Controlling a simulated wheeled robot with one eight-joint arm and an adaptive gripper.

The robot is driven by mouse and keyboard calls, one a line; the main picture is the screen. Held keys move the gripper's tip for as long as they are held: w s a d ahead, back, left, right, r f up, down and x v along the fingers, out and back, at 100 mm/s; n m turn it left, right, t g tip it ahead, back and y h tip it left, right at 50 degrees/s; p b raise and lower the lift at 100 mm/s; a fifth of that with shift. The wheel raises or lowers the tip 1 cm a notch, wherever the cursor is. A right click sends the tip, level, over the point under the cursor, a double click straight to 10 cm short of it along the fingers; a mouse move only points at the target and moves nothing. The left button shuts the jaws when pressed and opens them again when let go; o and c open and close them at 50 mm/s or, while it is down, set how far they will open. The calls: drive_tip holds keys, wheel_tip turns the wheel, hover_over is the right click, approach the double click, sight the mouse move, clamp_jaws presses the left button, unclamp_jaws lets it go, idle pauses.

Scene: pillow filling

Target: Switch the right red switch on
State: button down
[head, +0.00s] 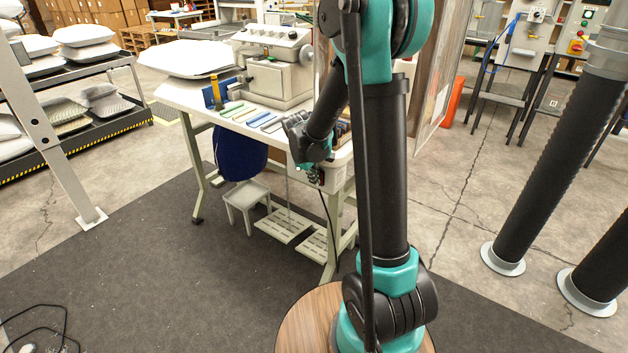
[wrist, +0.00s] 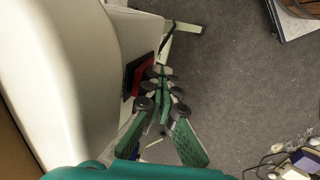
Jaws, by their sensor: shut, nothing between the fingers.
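A dark switch box with a red face (wrist: 143,76) shows in the wrist view, mounted at the table's edge. In the head view my gripper (head: 314,174) points down at the table edge. I cannot tell whether it touches the box.
A sewing machine (head: 275,65) and a white pillow (head: 195,58) are on the table. A small grey stool (head: 247,200) and slatted pedals stand beneath. In the wrist view, cables and small items (wrist: 290,160) lie on the floor at lower right.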

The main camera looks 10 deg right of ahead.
drive_tip(key=shift+r, duration=0.8)
drive_tip(key=s+a+r, duration=0.5)
drive_tip(key=r, duration=0.5)
idle(0.4)
drive_tip(key=shift+s+f, duration=0.1)
drive_tip(key=shift+f, duration=0.05)
drive_tip(key=shift+s+a+f, duration=0.2)
drive_tip(key=shift+a+f, duration=0.05)
drive_tip(key=shift+f, duration=0.3)
